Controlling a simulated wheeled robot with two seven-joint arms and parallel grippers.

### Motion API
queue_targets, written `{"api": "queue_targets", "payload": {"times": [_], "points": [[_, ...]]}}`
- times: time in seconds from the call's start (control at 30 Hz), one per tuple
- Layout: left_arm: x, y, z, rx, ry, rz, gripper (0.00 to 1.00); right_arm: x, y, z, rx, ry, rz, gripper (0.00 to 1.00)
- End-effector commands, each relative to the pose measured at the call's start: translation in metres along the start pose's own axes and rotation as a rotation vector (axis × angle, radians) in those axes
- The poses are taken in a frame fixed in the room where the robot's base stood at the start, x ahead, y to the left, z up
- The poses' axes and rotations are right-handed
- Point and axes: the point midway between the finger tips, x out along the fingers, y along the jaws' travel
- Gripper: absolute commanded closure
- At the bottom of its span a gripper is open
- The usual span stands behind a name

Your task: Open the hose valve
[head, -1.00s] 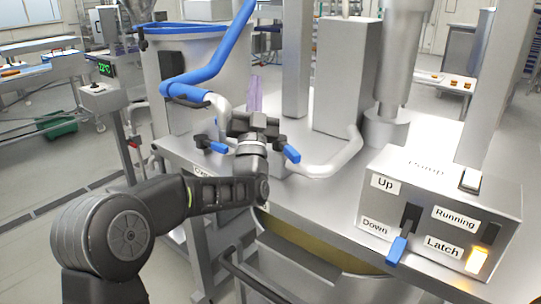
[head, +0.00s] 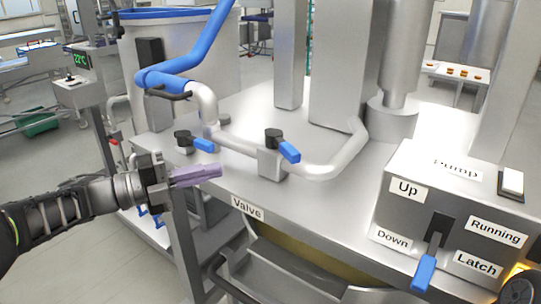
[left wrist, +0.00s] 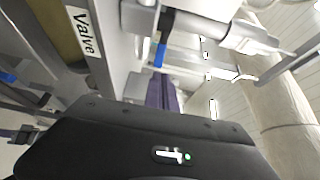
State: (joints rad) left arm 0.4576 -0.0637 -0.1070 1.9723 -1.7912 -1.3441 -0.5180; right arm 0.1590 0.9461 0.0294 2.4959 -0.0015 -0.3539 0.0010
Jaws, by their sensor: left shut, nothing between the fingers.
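Two blue-handled valves stand on the steel table. The right valve (head: 289,152) sits on a block in the pale pipe, its handle angled down to the right. The left valve (head: 203,144) has a black hub and its handle also points right. A "Valve" label (head: 248,208) is on the table's front edge; it also shows in the left wrist view (left wrist: 84,30). My left gripper (head: 218,171) has purple fingers, shut and empty, in front of the left valve and apart from both handles. In the left wrist view a blue handle (left wrist: 160,52) lies beyond the fingers. My right gripper is out of view.
A blue hose (head: 190,65) joins the pipe (head: 208,105) at the back left. The pump box (head: 430,215) with a blue-tipped lever (head: 425,272) stands at the right. A steel column (head: 345,65) rises behind the pipe. The table front between label and pump box is clear.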

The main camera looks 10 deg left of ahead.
Motion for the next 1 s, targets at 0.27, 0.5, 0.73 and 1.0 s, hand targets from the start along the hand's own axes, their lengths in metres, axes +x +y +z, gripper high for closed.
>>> {"api": "queue_targets", "payload": {"times": [0.27, 0.5, 0.73, 1.0], "points": [[0.007, -0.001, 0.000, 0.000, 0.002, -0.002, 1.00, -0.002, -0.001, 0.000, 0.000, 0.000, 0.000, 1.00], [0.037, -0.003, -0.001, -0.001, 0.004, -0.003, 1.00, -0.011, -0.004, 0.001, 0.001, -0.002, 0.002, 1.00], [0.083, -0.004, -0.001, -0.002, 0.005, -0.003, 1.00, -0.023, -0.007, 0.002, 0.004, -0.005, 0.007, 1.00], [0.128, -0.003, 0.000, -0.002, 0.002, -0.003, 1.00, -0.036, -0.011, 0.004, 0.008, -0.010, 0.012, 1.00]]}}
